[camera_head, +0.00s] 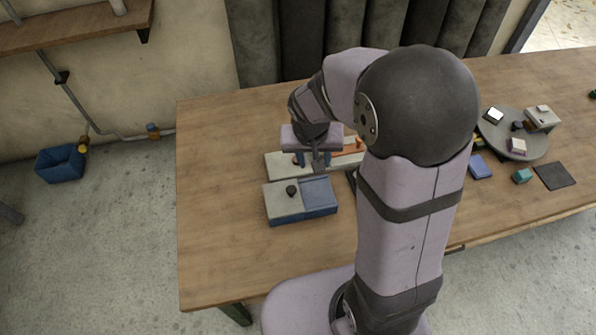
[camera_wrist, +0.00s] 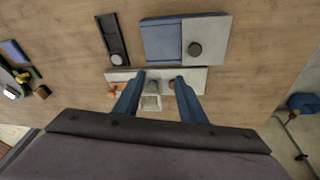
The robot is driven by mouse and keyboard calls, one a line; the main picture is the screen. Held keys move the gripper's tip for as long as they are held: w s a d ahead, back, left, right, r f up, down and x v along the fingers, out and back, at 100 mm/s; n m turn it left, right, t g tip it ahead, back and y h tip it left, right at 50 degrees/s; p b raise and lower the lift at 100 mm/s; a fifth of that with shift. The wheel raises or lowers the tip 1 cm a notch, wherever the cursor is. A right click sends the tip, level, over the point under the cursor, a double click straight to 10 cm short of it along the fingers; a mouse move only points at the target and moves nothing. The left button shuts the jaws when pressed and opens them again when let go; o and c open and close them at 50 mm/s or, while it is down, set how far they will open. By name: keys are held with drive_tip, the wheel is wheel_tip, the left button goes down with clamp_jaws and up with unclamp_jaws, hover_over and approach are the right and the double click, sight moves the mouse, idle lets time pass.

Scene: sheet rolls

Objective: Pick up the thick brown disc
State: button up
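A small brown round thing (camera_wrist: 172,84), which looks like the brown disc, sits on the long pale block (camera_wrist: 199,78) in the wrist view, beside my right-hand finger and partly hidden by it. In the head view a brown spot (camera_head: 295,161) shows on the same pale block (camera_head: 277,163), left of my fingers. My gripper (camera_wrist: 160,76) is open over this block, with its fingers apart. A grey-green piece (camera_wrist: 152,87) shows between the fingers. In the head view my gripper (camera_head: 318,166) points down; whether it touches anything cannot be told.
A blue-and-grey block (camera_head: 318,192) with a dark knob (camera_head: 291,190) stands in front. A dark narrow tray (camera_wrist: 113,40) and an orange piece (camera_wrist: 114,90) are close by. A round grey platform (camera_head: 496,145) with small items is at right. The table's left side is clear.

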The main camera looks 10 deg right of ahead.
drive_tip(key=shift+m+t, duration=0.9)
drive_tip(key=shift+w+a+f+b, duration=0.3)
drive_tip(key=shift+w+f+b, duration=0.65)
drive_tip(key=shift+w+f, duration=0.85)
drive_tip(key=shift+w+a+f+b, duration=0.35)
drive_tip(key=shift+w+f+b, duration=0.65)
drive_tip(key=shift+w+f, duration=0.8)
drive_tip(key=shift+w+a+f+b, duration=0.3)
drive_tip(key=shift+w+f+b, duration=0.65)
drive_tip(key=shift+w+f, duration=0.85)
drive_tip(key=shift+p+x, duration=0.6)
drive_tip(key=shift+x, duration=2.35)
drive_tip(key=shift+w+r, duration=0.1)
drive_tip(key=c, duration=0.8)
drive_tip(key=shift+r, duration=0.1)
wheel_tip(320, 180, up, 18)
drive_tip(key=shift+f+b, duration=0.1)
drive_tip(key=shift+b, duration=0.2)
